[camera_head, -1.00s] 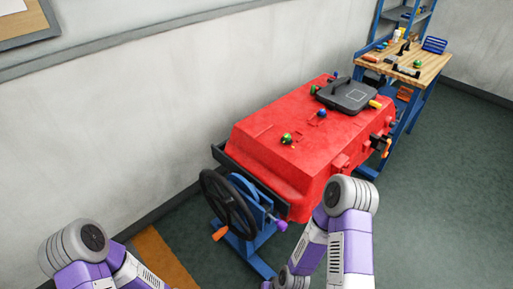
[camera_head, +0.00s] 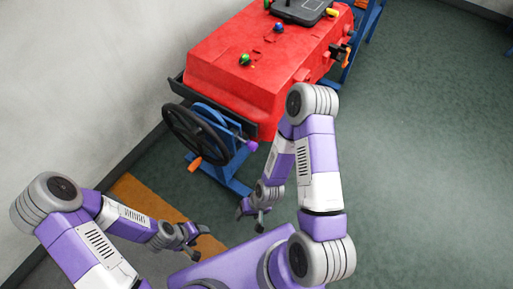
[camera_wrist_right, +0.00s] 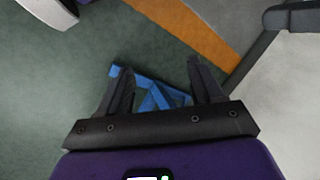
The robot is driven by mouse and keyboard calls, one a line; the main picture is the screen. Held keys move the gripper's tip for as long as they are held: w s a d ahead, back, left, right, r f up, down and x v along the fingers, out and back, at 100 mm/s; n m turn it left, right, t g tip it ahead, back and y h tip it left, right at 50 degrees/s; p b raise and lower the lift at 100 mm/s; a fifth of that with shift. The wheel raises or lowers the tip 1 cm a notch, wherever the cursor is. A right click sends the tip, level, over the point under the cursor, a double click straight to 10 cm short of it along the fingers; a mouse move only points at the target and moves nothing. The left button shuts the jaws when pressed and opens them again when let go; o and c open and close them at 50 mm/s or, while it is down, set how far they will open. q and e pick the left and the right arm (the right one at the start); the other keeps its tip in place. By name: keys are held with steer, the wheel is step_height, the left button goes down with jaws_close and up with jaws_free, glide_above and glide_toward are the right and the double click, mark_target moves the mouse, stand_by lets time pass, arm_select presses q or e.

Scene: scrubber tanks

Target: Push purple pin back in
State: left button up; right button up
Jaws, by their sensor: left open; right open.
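The purple pin (camera_head: 252,146) sticks out at the right side of the blue stand (camera_head: 215,130), beside the black handwheel (camera_head: 196,137). A thin shaft runs from the pin toward the stand; how far it is pulled out I cannot tell. My right gripper (camera_head: 250,222) is open and empty, below the pin in the head view and apart from it. In the right wrist view its two fingers (camera_wrist_right: 163,80) are spread, with part of the blue stand (camera_wrist_right: 155,95) beyond them. My left gripper (camera_head: 203,243) is open and empty, low and left of the right one.
The red tank (camera_head: 245,75) stands behind the handwheel, with a green knob (camera_head: 244,60) and a black case (camera_head: 300,10) on top. An orange handle (camera_head: 195,163) sits on the wheel. An orange floor strip (camera_head: 140,190) lies at left. Green floor (camera_head: 430,160) at right is clear.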

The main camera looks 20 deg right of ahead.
mark_target(256, 148)
stand_by(0.4)
